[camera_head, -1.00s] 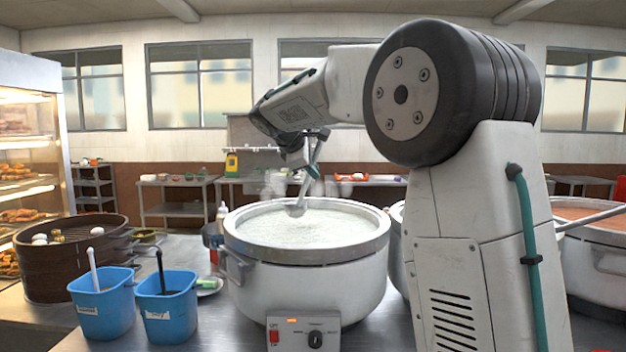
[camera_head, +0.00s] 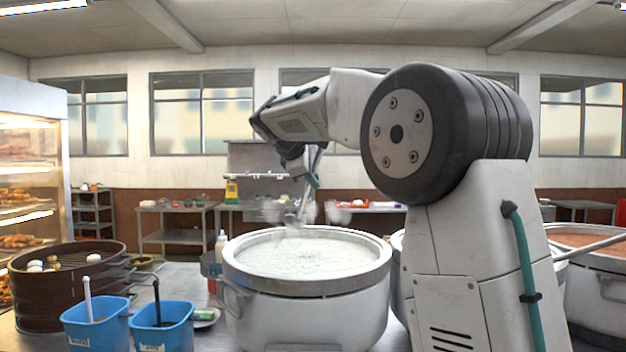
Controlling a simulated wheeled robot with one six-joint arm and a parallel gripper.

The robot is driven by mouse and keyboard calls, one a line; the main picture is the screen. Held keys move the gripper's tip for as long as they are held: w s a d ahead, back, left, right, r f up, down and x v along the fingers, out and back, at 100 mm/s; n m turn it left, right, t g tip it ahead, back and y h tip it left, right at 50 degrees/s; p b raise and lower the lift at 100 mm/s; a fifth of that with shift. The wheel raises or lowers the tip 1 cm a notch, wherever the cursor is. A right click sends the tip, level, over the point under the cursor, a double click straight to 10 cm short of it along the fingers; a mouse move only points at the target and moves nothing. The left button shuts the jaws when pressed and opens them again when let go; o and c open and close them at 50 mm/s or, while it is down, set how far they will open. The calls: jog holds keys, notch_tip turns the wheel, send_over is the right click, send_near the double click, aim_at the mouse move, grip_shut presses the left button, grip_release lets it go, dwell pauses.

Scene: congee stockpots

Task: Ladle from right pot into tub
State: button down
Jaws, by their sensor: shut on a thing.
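My gripper (camera_head: 304,170) is shut on a metal ladle (camera_head: 301,205) with a green grip, hanging bowl-down over the far side of a large white pot (camera_head: 310,300). The pot holds pale, steaming congee (camera_head: 300,257). The ladle's bowl appears just above the congee near the back rim; whether it holds anything cannot be told. A second pot stands mostly hidden behind my arm. At the far right is another pot (camera_head: 598,285) with reddish-brown contents (camera_head: 590,242) and a long handle leaning out. Two blue tubs (camera_head: 97,325) (camera_head: 163,328) stand at the lower left, each with a handled utensil in it.
A round bamboo steamer (camera_head: 60,290) with white buns sits at the left, beside a lit food display case (camera_head: 35,170). Metal tables (camera_head: 180,238) stand behind.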

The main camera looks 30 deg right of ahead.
jog(key=shift+r+m+t+h, duration=0.1)
jog(key=shift+m+t+h, duration=0.2)
jog(key=shift+t, duration=0.6)
jog(key=shift+a, duration=0.1)
